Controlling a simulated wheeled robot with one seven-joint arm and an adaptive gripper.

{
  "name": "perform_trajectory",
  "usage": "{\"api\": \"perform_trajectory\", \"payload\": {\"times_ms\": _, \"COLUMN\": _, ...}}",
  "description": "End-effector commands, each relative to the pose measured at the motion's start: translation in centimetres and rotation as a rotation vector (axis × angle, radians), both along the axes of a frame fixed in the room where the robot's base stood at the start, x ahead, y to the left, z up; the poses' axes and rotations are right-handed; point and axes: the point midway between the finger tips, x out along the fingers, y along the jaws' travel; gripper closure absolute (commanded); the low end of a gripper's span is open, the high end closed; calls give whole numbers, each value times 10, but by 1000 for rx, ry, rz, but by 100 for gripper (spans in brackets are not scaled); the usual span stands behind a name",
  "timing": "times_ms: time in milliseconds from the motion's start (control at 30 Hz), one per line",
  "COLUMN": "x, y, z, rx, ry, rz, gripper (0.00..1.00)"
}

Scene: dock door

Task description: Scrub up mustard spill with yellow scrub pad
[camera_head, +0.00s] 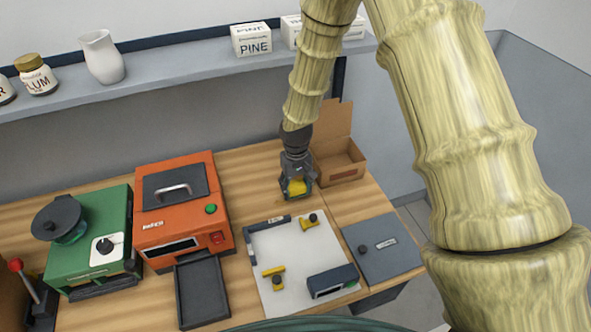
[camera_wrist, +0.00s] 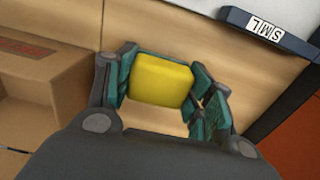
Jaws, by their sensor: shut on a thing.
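My gripper (camera_head: 298,184) is shut on the yellow scrub pad (camera_head: 297,188), over the wooden bench top just left of the cardboard box. The pad also shows in the wrist view (camera_wrist: 161,79), between the teal-lined fingers of my gripper (camera_wrist: 165,88). I cannot tell whether the pad touches the bench. I cannot pick out a mustard spill in either view; small yellow pieces (camera_head: 274,276) on the white board look like fixture parts.
An open cardboard box (camera_head: 345,166) stands right beside my gripper. An orange machine (camera_head: 180,210), a green machine (camera_head: 90,240) and a dark tray (camera_head: 202,291) are to the left. The white board (camera_head: 300,255) and a grey panel (camera_head: 380,247) lie nearer. A shelf (camera_head: 180,80) runs behind.

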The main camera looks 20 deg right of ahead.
Motion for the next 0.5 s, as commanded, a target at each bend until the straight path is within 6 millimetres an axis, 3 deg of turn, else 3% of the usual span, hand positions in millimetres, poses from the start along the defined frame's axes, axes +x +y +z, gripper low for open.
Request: {"api": "perform_trajectory", "payload": {"times_ms": 500, "x": 0, "y": 0, "z": 49, "rx": 0, "ry": -2, "rz": 0, "gripper": 70}}
